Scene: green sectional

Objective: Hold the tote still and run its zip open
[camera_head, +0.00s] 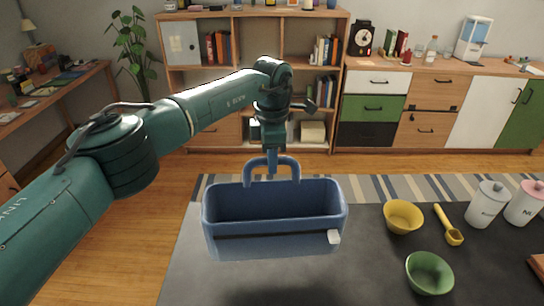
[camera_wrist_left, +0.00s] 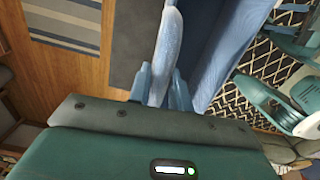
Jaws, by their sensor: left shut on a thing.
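The blue tote (camera_head: 275,248) is in the middle of the head view, upright, its open-looking top facing up. It seems to hang over the dark table, with a shadow below it. Its dark zip line (camera_head: 270,235) runs across the front, and the white zip pull (camera_head: 334,237) sits at the right end. My left gripper (camera_head: 272,158) is shut on the tote's arched handle (camera_head: 293,170), above the body. In the left wrist view, the handle (camera_wrist_left: 166,40) runs between the left fingers (camera_wrist_left: 160,88). My right gripper is in neither view.
The dark tabletop (camera_head: 370,285) holds a yellow bowl (camera_head: 403,217), a green bowl (camera_head: 429,273), a yellow scoop (camera_head: 447,225) and two canisters (camera_head: 487,205) to the tote's right. A striped rug (camera_head: 370,187) lies behind it. A shelf unit (camera_head: 250,14) stands at the back.

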